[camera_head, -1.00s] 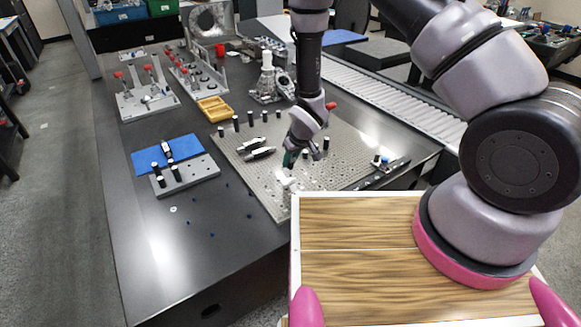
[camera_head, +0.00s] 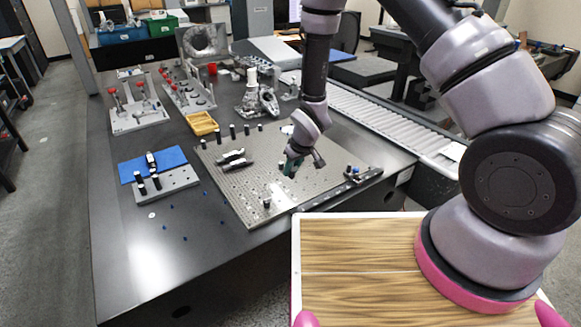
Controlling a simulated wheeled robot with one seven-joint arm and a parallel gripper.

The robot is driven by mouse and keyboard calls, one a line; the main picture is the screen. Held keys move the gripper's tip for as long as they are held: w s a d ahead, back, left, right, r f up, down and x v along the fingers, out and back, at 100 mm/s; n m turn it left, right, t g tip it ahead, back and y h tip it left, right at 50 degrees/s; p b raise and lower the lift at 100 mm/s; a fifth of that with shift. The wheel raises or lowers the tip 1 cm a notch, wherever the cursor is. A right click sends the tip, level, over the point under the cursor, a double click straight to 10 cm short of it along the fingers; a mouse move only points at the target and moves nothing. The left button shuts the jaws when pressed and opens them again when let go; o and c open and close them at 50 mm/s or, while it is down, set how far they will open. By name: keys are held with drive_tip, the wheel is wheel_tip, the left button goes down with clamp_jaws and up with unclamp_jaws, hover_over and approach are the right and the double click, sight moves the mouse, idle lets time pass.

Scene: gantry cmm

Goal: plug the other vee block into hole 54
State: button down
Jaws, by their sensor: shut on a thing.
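The perforated plate (camera_head: 235,190) lies on the dark table, with rows of small holes; hole numbers are too small to read. My gripper (camera_head: 291,168) points down just above the middle-right of this plate. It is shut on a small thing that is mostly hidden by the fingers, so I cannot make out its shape. A small light-and-dark piece (camera_head: 267,203) stands near the plate's front edge. I cannot tell whether the held thing touches the plate.
Several black-topped posts (camera_head: 232,131) stand along the plate's back edge. A grey rack (camera_head: 170,186) and blue mat (camera_head: 131,171) lie at left, a yellow tray (camera_head: 201,123) behind. Small blue pieces (camera_head: 171,206) dot the table. A roller conveyor (camera_head: 385,121) runs at right.

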drive_tip(key=shift+d+f, duration=0.1)
drive_tip(key=shift+f, duration=1)
hover_over(290, 193)
drive_tip(key=s, duration=0.1)
drive_tip(key=shift+d+f, duration=0.2)
drive_tip(key=shift+f, duration=0.9)
drive_tip(key=shift+d+f, duration=0.15)
drive_tip(key=shift+f, duration=0.9)
drive_tip(key=shift+f, duration=0.9)
drive_tip(key=c, duration=0.6)
unclamp_jaws()
drive_tip(key=v, duration=1)
drive_tip(key=shift+r, duration=0.4)
drive_tip(key=shift+s+d, duration=0.1)
